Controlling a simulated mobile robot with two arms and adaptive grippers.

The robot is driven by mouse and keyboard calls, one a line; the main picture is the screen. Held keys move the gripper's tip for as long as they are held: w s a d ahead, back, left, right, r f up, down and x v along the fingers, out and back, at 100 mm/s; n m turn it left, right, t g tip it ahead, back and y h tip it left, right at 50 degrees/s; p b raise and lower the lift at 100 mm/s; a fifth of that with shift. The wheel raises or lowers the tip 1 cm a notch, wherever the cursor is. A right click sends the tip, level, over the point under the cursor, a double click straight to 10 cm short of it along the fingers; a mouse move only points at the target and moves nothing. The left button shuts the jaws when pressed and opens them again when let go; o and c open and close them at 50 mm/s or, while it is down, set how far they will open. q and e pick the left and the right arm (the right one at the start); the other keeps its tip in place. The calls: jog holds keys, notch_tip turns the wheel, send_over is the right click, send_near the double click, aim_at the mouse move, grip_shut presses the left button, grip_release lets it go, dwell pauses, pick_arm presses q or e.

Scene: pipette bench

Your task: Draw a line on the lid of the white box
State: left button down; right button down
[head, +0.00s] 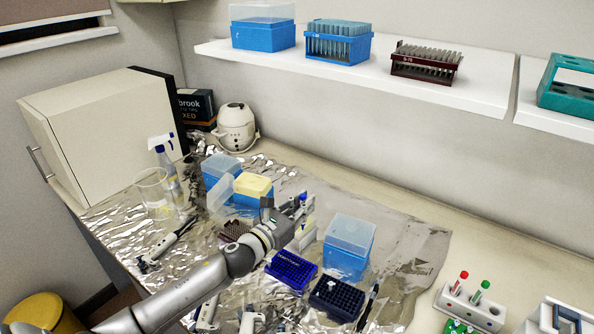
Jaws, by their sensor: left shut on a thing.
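My left arm reaches in from the lower left, and its gripper (293,216) is over the foil-covered bench, shut on a small, slim thing with a blue end (303,199). The fingers hide most of it, so I cannot tell what it is. A dark pen-like stick (368,307) lies on the foil at right. No plainly white lidded box shows. A blue box with a pale translucent lid (350,233) stands right of the gripper, apart from it. A large cream box-shaped cabinet (92,118) stands at the left. My right gripper is out of view.
A blue rack (291,270) and a dark rack (337,300) sit in front of the lidded box. An open blue box with yellow contents (253,186) is behind the gripper. A spray bottle (165,165) and clear beaker (154,190) stand left. A shelf (480,95) overhangs the back.

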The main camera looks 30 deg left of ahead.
pick_arm(q)
jog(key=w+a+r, duration=0.4)
notch_tip(320, 180, down, 4)
jog(key=b, duration=0.4)
jog(key=shift+s+d+f, duration=0.1)
jog(key=shift+f, duration=0.1)
jog(key=shift+f, duration=0.3)
jog(key=shift+f+b, duration=0.2)
jog(key=shift+b, duration=0.2)
jog(key=shift+f, duration=0.2)
dwell(0.3)
jog(key=shift+f+b, duration=0.2)
jog(key=shift+b, duration=0.15)
dwell(0.8)
